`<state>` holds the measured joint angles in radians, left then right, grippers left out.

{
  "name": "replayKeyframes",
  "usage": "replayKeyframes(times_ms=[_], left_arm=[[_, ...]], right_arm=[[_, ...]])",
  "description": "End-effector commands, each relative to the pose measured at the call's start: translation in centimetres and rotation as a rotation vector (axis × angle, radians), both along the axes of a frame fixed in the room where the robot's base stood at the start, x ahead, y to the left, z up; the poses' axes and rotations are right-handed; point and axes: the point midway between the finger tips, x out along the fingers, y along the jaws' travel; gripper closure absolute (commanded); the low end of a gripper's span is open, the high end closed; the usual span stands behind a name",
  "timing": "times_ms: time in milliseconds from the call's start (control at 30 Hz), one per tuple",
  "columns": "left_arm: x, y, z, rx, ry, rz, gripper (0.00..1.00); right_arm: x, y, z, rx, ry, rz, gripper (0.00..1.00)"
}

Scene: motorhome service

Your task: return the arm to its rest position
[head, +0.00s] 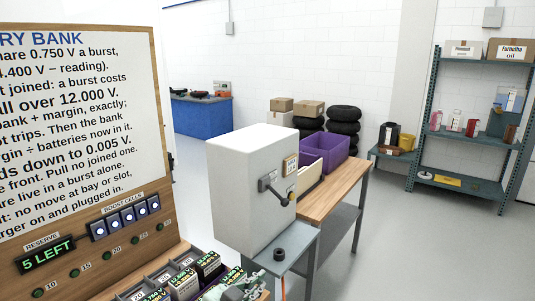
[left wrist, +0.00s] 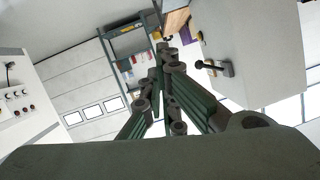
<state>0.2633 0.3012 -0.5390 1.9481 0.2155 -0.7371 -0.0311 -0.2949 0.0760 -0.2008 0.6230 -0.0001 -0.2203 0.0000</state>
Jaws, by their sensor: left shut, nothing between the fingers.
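My left gripper (head: 250,283) shows at the bottom edge of the head view, beside the batteries in front of the battery board. In the left wrist view its green fingers (left wrist: 163,52) come together at the tips, shut with nothing between them. Most of the left arm is out of the frame. My right gripper shows in neither view.
Several batteries with lit green readouts (head: 184,284) stand in slots close to the left gripper. A grey cabinet (head: 243,187) with a black lever (head: 273,190) stands just beyond. A wooden bench (head: 332,190) holds a purple bin (head: 325,154). Open floor (head: 420,245) lies to the right.

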Motion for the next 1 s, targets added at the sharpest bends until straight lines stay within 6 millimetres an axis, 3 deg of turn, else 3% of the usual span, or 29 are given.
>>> replayKeyframes(times_ms=[167, 300, 400, 600, 900, 1000], left_arm=[[-5.5, 3.0, -5.7, 0.015, 0.204, 0.094, 1.0], [-12.0, 7.1, -10.5, 0.049, 0.416, 0.206, 1.0], [-16.6, 9.8, -13.0, 0.077, 0.55, 0.281, 1.0], [-24.0, 13.8, -15.8, 0.127, 0.75, 0.392, 1.0], [-33.1, 18.1, -17.3, 0.191, 0.972, 0.521, 1.0], [-32.0, 17.8, -19.9, 0.194, 0.973, 0.514, 1.0]], right_arm=[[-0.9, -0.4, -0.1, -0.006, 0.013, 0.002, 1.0], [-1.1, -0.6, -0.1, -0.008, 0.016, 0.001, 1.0], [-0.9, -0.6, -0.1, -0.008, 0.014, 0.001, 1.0], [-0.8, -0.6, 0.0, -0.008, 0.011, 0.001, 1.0], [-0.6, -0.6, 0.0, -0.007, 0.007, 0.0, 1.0], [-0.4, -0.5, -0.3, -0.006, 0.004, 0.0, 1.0]])
